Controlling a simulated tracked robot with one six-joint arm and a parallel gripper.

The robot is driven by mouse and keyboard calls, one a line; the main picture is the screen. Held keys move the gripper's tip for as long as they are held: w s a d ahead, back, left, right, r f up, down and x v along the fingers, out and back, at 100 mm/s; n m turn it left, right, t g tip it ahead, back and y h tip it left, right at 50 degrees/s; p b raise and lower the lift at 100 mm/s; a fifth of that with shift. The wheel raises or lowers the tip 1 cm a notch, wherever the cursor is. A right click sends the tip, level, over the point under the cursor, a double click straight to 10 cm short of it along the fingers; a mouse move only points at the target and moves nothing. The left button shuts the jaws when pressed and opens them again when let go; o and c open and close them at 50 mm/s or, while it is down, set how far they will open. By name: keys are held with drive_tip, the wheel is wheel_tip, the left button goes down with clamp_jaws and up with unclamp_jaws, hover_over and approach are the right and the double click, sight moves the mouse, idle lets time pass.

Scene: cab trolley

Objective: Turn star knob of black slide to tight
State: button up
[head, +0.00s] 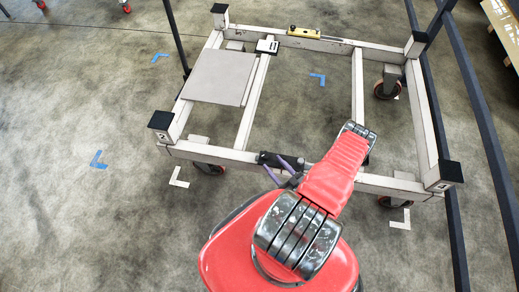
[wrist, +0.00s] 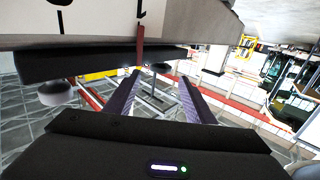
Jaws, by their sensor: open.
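A black block, which looks like the black slide (head: 271,158), sits on the near beam of the trolley frame, just beyond my fingers. In the wrist view the slide (wrist: 85,64) is a long dark bar under a pale beam. A small dark rounded piece, perhaps the star knob (wrist: 158,67), shows by its right end, between and beyond my fingertips. Its shape and setting are too small to tell. My gripper (wrist: 155,84) is open, with two purple fingers apart and nothing between them. In the head view my arm hides part of the slide and gripper.
The pale trolley frame (head: 212,153) has black-capped corner posts and casters. A grey panel (head: 220,76) lies on its left side. A yellow item (head: 303,32) sits on the far beam, a black-and-white piece (head: 267,46) on the middle bar. Dark rails (head: 480,100) run along the right.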

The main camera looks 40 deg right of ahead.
drive_tip(key=shift+w+d, duration=0.15)
drive_tip(key=shift+w, duration=2.6)
drive_tip(key=shift+w+d, duration=0.15)
drive_tip(key=shift+w, duration=2.6)
drive_tip(key=shift+c, duration=0.7)
drive_tip(key=c, duration=0.9)
drive_tip(key=shift+a, duration=0.2)
drive_tip(key=shift+d, duration=0.1)
